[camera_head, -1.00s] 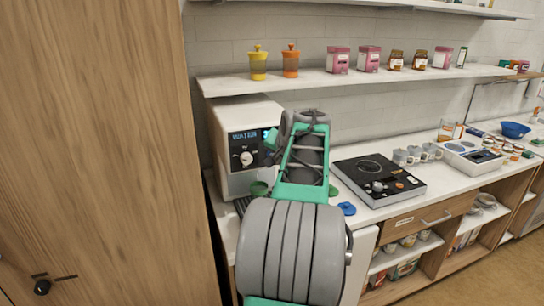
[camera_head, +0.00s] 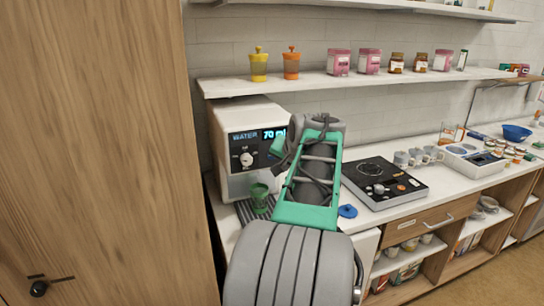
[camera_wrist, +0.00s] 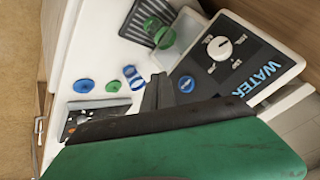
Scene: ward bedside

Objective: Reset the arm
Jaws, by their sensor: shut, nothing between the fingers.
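My gripper (camera_wrist: 158,92) shows in the wrist view with its dark fingers together and nothing held between them. It is above the counter, beside the water dispenser's front. In the head view my green and grey arm reaches over the counter and hides the fingertips. The white water dispenser (camera_head: 232,155) stands at the left end of the counter with its display lit; its dial shows in the wrist view (camera_wrist: 219,48). A green cup (camera_head: 260,196) stands on the dark drip tray (camera_head: 244,212) in front of it, apart from my fingers; it also shows in the wrist view (camera_wrist: 163,37).
A blue lid (camera_head: 347,211) lies right of my arm. Blue and green round pieces lie on the counter (camera_wrist: 113,86). A black hotplate (camera_head: 385,182) and grey mugs stand further right. A shelf (camera_head: 350,82) with jars hangs above; a tall wooden cabinet (camera_head: 100,150) stands left.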

